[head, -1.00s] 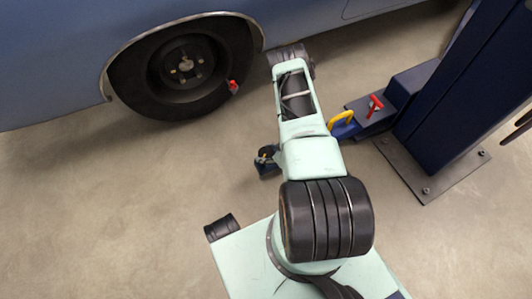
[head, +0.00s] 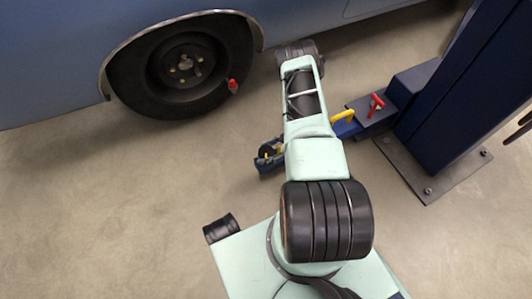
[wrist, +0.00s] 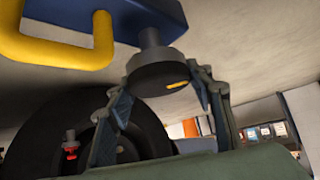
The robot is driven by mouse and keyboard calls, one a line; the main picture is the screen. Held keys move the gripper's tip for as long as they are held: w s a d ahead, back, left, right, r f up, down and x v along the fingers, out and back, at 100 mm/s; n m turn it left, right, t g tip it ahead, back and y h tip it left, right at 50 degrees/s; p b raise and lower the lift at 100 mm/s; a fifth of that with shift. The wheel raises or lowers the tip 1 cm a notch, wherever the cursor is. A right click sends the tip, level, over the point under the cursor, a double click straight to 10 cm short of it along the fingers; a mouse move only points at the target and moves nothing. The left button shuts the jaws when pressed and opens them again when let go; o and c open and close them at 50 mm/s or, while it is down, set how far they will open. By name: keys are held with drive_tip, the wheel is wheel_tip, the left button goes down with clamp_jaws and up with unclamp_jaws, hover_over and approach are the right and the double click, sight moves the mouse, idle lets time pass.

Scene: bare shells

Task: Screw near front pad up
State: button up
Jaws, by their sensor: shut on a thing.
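The near front pad (wrist: 158,74) is a dark round disc with a yellow mark, on a grey stem under the blue lift arm (wrist: 142,18) in the wrist view. My gripper (wrist: 162,88) has a finger on either side of the disc and is shut on it. In the head view, a black pad with a yellow mark (head: 268,152) shows on the end of the blue arm, left of my own arm. My gripper is hidden there behind my arm links. How far the pad is screwed up cannot be told.
A yellow handle (head: 342,117) and a red handle (head: 376,105) sit along the lift arm beside the dark blue column (head: 450,95). The blue car (head: 60,60) and its front wheel (head: 182,66) stand behind. The floor at left is clear.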

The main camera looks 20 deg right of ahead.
drive_tip(key=n+g, duration=0.1)
drive_tip(key=n, duration=0.1)
drive_tip(key=n+g+y, duration=0.1)
drive_tip(key=n+g, duration=0.2)
drive_tip(key=shift+s+f+n+y, duration=0.25)
drive_tip(key=shift+n+y, duration=0.05)
idle(0.4)
drive_tip(key=o, duration=1.2)
drive_tip(key=shift+c, duration=0.2)
drive_tip(key=shift+w+r, duration=0.1)
drive_tip(key=shift+d+r, duration=0.15)
drive_tip(key=w+v, duration=0.1)
drive_tip(key=v, duration=1)
drive_tip(key=shift+s+d+r, duration=0.2)
drive_tip(key=shift+s+r, duration=0.05)
drive_tip(key=shift+s, duration=0.15)
